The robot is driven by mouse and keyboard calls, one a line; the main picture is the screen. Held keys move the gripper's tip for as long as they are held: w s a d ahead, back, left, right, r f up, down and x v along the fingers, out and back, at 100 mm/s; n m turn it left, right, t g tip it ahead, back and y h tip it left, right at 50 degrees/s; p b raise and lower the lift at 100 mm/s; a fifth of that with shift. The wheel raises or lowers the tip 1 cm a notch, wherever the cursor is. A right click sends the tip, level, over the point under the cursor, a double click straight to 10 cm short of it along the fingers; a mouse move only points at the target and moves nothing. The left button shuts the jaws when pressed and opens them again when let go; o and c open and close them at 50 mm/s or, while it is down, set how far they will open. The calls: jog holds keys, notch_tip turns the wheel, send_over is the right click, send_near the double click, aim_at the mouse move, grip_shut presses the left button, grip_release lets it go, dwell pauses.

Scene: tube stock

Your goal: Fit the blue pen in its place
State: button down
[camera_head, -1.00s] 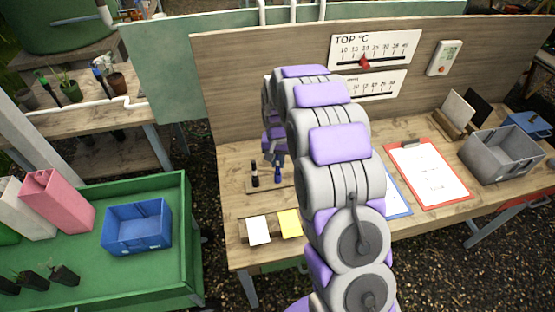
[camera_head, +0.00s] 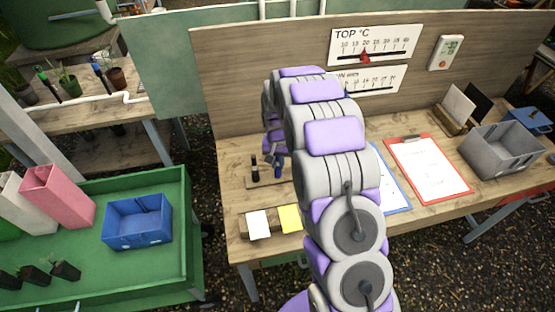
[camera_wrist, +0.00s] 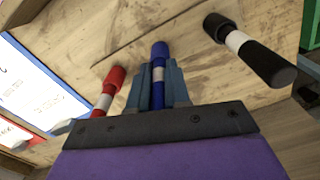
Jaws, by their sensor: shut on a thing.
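The blue pen (camera_wrist: 158,72) is between the two fingers of my gripper (camera_wrist: 158,85) in the wrist view, its blue end sticking out past the fingertips. In the head view the blue pen (camera_head: 278,171) shows low under my arm, just right of the black pen (camera_head: 254,166). The black pen, with a white band, also shows right of my gripper in the wrist view (camera_wrist: 252,50). A red pen (camera_wrist: 108,90) shows left of my gripper, partly hidden. Whether the blue pen's lower end touches anything cannot be told. A pen base (camera_head: 258,185) shows under the pens.
A white note pad (camera_head: 257,225) and a yellow one (camera_head: 290,217) lie at the bench's front edge. A red clipboard (camera_head: 464,192), a blue clipboard (camera_head: 402,206) and a grey bin (camera_head: 497,165) are to the right. A wooden back panel (camera_head: 235,80) stands behind.

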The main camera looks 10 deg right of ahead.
jog(key=c, duration=1)
grip_release()
jog(key=shift+r, duration=0.1)
notch_tip(320, 180, up, 17)
jog(key=p, duration=0.2)
jog(key=shift+w, duration=0.1)
